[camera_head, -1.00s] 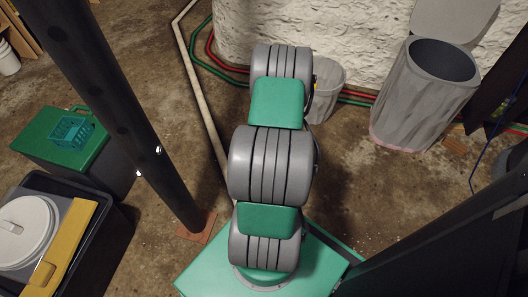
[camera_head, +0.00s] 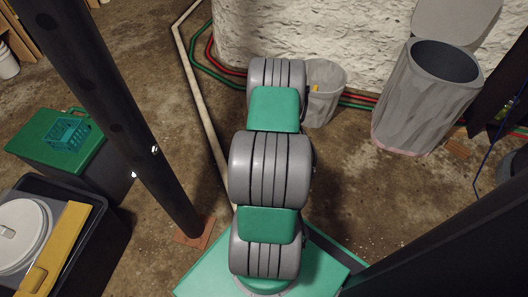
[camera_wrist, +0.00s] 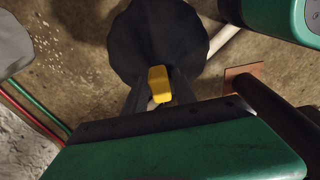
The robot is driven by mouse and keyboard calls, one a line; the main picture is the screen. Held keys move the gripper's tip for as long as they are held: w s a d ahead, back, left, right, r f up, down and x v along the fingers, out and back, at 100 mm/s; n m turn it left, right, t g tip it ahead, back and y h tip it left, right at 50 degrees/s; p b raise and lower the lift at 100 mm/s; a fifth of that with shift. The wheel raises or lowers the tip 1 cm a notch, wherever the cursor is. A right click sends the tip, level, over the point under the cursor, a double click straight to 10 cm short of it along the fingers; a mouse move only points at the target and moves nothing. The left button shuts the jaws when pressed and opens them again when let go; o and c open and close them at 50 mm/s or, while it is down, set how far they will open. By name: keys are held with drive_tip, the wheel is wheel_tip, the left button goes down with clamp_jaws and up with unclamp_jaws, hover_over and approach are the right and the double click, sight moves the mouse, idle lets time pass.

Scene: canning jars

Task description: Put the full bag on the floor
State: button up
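The full bag (camera_wrist: 155,35) is a dark, rounded sack with a yellow tie (camera_wrist: 158,80) at its top. In the wrist view it lies beyond my gripper (camera_wrist: 159,92), whose dark fingers stand on either side of the yellow tie and look shut on it. Brown concrete floor (camera_wrist: 90,60) shows around the bag. I cannot tell whether the bag touches the floor. In the head view my arm hides the gripper and the bag.
A tall open bin with a grey liner (camera_head: 415,110) and a small lined bin (camera_head: 322,105) stand by the white wall. A black post (camera_head: 150,150) is left of my arm. Left are a green-lidded box (camera_head: 60,140) and a black tub (camera_head: 100,235).

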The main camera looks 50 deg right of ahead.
drive_tip(key=shift+o, duration=1.2)
wheel_tip(320, 180, up, 12)
drive_tip(key=s+p, duration=0.1)
drive_tip(key=p, duration=0.5)
drive_tip(key=w+a+r+m, duration=0.1)
drive_tip(key=w+a+r, duration=0.3)
drive_tip(key=a+r, duration=0.3)
drive_tip(key=w+a+r, duration=0.4)
drive_tip(key=a+r, duration=0.3)
drive_tip(key=s+a+r+m, duration=0.1)
drive_tip(key=s+a+r, duration=0.2)
drive_tip(key=a, duration=0.4)
drive_tip(key=s+a+r+m, duration=0.1)
drive_tip(key=s+a+r, duration=0.2)
drive_tip(key=a, duration=0.4)
drive_tip(key=s+a+r+m, duration=0.1)
drive_tip(key=s+a+r, duration=0.1)
drive_tip(key=a, duration=0.5)
drive_tip(key=shift+s+a+r+m+t+h+b, duration=0.3)
drive_tip(key=shift+s+r+t, duration=0.1)
drive_tip(key=shift+r, duration=0.05)
